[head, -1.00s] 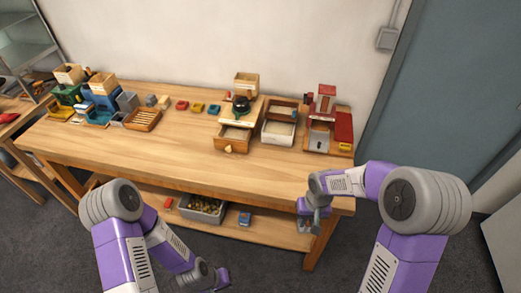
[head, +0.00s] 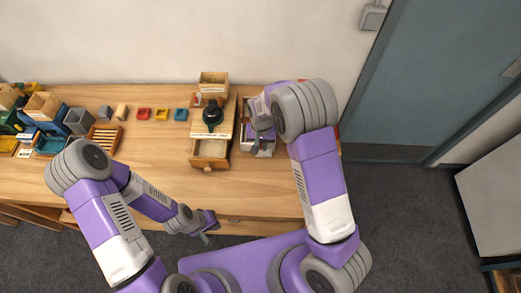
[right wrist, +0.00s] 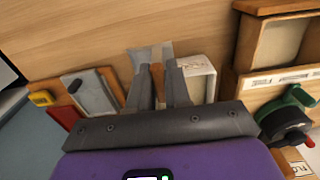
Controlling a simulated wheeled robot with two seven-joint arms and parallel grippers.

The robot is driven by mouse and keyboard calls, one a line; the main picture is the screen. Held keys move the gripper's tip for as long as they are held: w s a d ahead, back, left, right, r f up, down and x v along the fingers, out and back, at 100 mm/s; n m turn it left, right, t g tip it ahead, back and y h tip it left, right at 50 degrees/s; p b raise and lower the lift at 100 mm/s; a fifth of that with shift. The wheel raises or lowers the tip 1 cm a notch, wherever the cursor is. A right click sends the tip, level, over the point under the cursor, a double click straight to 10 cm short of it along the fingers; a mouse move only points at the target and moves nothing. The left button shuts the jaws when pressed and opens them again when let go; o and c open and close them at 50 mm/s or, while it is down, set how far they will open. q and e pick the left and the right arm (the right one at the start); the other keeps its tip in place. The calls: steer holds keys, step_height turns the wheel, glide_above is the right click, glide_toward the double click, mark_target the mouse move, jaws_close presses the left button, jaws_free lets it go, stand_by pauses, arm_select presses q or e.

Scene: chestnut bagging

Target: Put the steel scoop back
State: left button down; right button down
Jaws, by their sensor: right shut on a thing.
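Grey metal and a strip of brown show between and beyond the fingers; the rest is hidden. I cannot tell whether the scoop touches the bin or bench. My left gripper (head: 207,228) hangs in front of the bench's front edge, with no object visible in it; its opening is unclear.
A wooden stand with a dark round device (head: 212,115) and a pulled-out drawer (head: 211,150) is left of the bin. Red, yellow and blue small blocks (head: 161,114) lie further left, beside a slatted tray (head: 103,138). The bench's front middle is clear.

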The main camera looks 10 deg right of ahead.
mark_target(261, 153)
steer(key=shift+s+f, duration=0.1)
steer(key=shift+f, duration=0.75)
step_height(261, 153, down, 2)
steer(key=shift+f, duration=0.1)
step_height(261, 153, down, 2)
steer(key=shift+f, duration=0.3)
steer(key=shift+f, duration=0.1)
steer(key=c, duration=1.5)
jaws_free()
steer(key=shift+f, duration=0.1)
steer(key=o, duration=0.4)
steer(key=shift+r, duration=0.2)
